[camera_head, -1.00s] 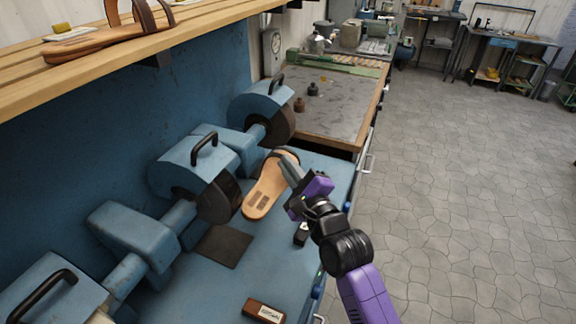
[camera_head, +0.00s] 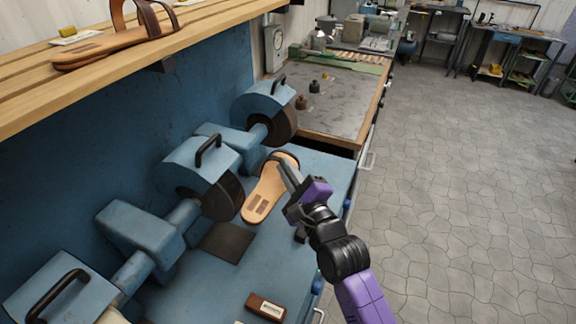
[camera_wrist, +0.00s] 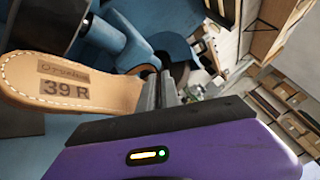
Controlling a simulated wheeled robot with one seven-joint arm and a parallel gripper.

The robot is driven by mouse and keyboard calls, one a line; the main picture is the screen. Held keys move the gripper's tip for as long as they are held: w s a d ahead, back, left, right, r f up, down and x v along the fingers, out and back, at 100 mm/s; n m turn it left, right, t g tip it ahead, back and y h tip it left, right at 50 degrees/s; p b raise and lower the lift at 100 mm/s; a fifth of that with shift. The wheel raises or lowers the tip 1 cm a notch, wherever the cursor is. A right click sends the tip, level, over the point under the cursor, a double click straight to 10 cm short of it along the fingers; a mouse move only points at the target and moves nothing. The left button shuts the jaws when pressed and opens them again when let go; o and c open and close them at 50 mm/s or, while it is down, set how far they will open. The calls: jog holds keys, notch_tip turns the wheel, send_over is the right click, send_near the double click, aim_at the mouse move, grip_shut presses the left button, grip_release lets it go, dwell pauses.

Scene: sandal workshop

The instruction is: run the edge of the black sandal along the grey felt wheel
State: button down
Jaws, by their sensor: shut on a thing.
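The sandal (camera_head: 262,198) shows a tan insole with a dark strap and dark edge at its far end. In the wrist view the insole (camera_wrist: 110,92) carries a stamp reading "39 R". My gripper (camera_head: 288,172) is shut on the sandal near its strap end; its fingers (camera_wrist: 160,92) also show in the wrist view. The sandal's free end is beside the dark middle wheel (camera_head: 226,198) under a blue hood; I cannot tell whether they touch. A brownish-grey wheel (camera_head: 283,124) stands behind. I cannot tell which wheel is the felt one.
A blue bench holds a dark square pad (camera_head: 227,242) and a brown block with a label (camera_head: 265,307). Another hooded unit (camera_head: 60,290) is at lower left. A wooden shelf (camera_head: 110,85) with another sandal (camera_head: 120,45) hangs above. The floor at right is clear.

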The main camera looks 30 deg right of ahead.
jog(key=shift+s+a+r+p, duration=0.2)
jog(key=shift+s+a+p, duration=1.6)
jog(key=shift+p, duration=1.15)
dwell(1.5)
jog(key=shift+a, duration=0.25)
jog(key=shift+s+a, duration=0.3)
jog(key=shift+a, duration=0.05)
jog(key=shift+s+a, duration=0.2)
jog(key=shift+a, duration=0.05)
dwell(1.5)
jog(key=shift+s+a, duration=0.2)
jog(key=shift+s, duration=0.05)
jog(key=shift+s+a, duration=0.15)
jog(key=shift+s, duration=0.15)
jog(key=shift+s+a, duration=0.15)
jog(key=shift+s, duration=0.15)
dwell(0.3)
